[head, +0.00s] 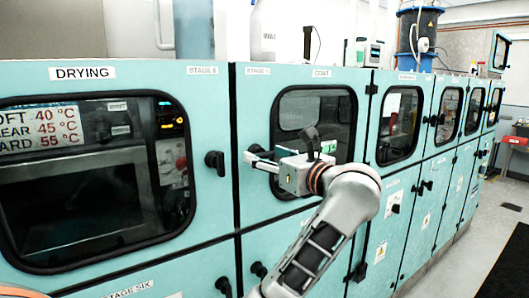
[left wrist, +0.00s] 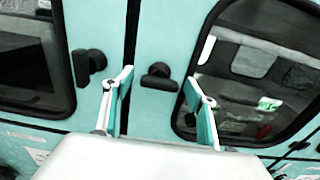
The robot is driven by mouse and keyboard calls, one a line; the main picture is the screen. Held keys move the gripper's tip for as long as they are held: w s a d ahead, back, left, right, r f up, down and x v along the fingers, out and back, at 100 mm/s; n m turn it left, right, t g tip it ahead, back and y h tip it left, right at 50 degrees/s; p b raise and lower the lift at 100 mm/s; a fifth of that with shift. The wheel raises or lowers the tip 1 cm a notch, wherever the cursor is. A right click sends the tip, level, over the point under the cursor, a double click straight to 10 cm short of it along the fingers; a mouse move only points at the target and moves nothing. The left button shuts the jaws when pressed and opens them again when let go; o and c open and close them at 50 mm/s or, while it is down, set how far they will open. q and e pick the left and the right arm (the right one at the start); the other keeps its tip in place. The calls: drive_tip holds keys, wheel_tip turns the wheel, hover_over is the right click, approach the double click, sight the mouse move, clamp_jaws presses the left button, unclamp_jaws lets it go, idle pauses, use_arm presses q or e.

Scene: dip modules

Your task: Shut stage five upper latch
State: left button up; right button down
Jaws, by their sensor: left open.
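The stage five upper latch (left wrist: 158,77) is a black handle on a round base, on the teal cabinet front beside the dark door seam. In the left wrist view its handle lies roughly level. In the head view it shows only partly, behind my left gripper (head: 262,160). My left gripper is open and empty, pointing at the cabinet front. In the left wrist view the latch appears between the two fingers of the gripper (left wrist: 160,88); I cannot tell whether they touch it. The stage five door (head: 243,110) looks flush with its neighbours. My right gripper is out of view.
The neighbouring stage six latch (head: 215,162) is close on the left, also in the left wrist view (left wrist: 90,66). A lower latch (head: 258,269) sits below. The stage five window (head: 315,105) is right of the gripper. Open floor (head: 480,220) lies at right.

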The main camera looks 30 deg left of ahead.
use_arm(q)
drive_tip(key=shift+w+a, duration=0.3)
drive_tip(key=shift+a, duration=0.35)
drive_tip(key=c, duration=1.1)
